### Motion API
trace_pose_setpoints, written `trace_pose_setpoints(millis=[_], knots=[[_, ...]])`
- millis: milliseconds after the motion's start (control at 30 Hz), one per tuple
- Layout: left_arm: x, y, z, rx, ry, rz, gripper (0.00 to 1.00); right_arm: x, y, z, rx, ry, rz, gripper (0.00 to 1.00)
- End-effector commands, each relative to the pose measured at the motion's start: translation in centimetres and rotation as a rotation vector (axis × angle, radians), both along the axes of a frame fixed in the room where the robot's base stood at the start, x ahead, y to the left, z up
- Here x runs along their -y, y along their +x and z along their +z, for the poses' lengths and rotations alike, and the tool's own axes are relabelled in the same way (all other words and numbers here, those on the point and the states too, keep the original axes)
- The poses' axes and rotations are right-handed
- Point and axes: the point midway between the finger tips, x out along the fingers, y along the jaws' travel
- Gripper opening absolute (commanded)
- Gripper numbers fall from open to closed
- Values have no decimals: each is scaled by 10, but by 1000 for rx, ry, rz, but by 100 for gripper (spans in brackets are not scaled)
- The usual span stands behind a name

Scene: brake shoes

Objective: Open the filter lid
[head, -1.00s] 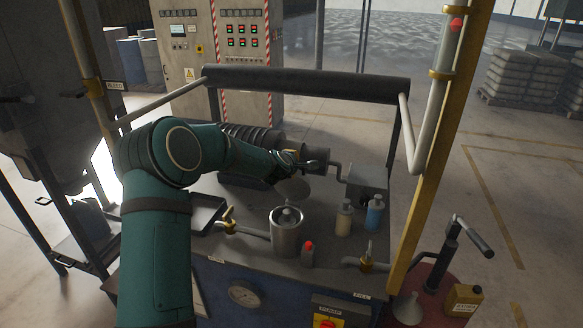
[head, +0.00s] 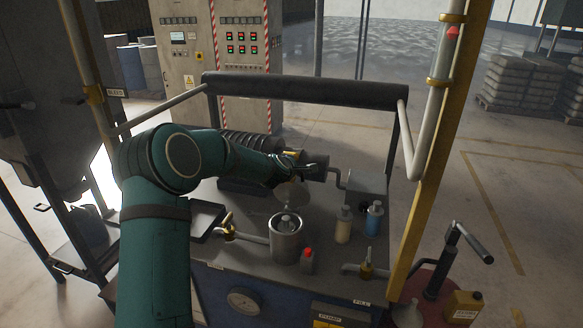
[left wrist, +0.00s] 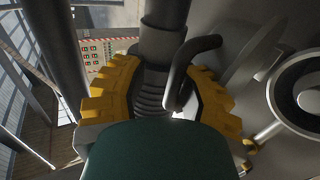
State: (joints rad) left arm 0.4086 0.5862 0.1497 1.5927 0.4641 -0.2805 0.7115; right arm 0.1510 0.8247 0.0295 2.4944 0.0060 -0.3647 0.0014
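The filter is a metal canister (head: 286,243) on the bench top, with its round top uncovered and a knob-like part inside. Its rim also shows at the right of the left wrist view (left wrist: 272,98). A thin grey disc, seemingly the filter lid (head: 291,194), stands tilted up behind the canister; it appears nearly edge-on in the left wrist view (left wrist: 250,52). My left gripper (head: 297,162) is beyond the lid, near the machinery. In the left wrist view its yellow fingers (left wrist: 160,88) are spread, with no lid visible between them. My right gripper is not in view.
A ribbed motor (head: 252,142) and a bent pipe (head: 338,182) lie behind and beside the gripper. Two bottles (head: 343,224) (head: 374,219) and a red-capped container (head: 307,260) stand right of the canister. A padded bar (head: 305,88) crosses behind the bench.

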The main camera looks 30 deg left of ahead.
Motion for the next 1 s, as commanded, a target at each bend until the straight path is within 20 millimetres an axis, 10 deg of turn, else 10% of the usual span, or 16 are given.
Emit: trace_pose_setpoints(millis=[467,1000], knots=[[4,-14,-5,-20,-8,-4,41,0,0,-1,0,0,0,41],[23,-94,49,0,1,-2,41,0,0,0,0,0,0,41]])
